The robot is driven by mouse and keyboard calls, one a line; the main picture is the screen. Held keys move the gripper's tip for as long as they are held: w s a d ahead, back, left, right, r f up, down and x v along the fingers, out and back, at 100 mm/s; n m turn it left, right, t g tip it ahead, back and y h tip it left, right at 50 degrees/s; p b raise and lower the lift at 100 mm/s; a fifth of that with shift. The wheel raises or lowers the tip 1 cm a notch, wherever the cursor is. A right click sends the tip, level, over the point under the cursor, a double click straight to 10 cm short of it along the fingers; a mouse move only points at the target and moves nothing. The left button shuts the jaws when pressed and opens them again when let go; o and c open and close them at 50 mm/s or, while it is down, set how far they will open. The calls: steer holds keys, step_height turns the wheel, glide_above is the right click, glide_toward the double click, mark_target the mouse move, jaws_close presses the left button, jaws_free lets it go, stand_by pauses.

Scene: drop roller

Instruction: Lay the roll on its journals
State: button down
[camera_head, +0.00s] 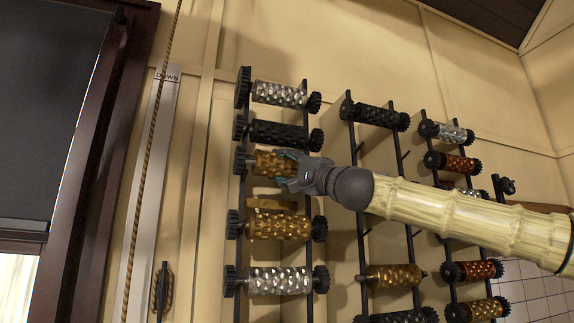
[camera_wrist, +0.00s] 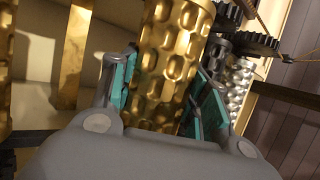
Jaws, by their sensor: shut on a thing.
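A gold dimpled roll (camera_head: 268,163) is at the third level from the top of the left rack (camera_head: 305,205), with a dark gear at its left end. My gripper (camera_head: 286,170) is shut around its right part and covers its right end. In the wrist view the gold roll (camera_wrist: 170,65) stands between the teal finger pads of my gripper (camera_wrist: 165,95). Whether its journals touch the rack's supports cannot be told. A gold bar (camera_head: 272,204) shows just below it.
A black roll (camera_head: 279,133) sits close above and another gold roll (camera_head: 278,227) below. More racks with rolls, such as a black roll (camera_head: 375,115), stand to the right. A rope (camera_head: 150,140) and a "DOWN" board (camera_head: 150,190) are on the left.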

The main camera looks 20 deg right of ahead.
steer(key=shift+w, duration=1.55)
steer(key=shift+f+b, duration=0.7)
steer(key=shift+f, duration=0.15)
steer(key=c, duration=0.6)
jaws_free()
steer(key=shift+a, duration=0.1)
steer(key=shift+c, duration=0.2)
steer(key=shift+f, duration=0.25)
steer(key=v, duration=1.2)
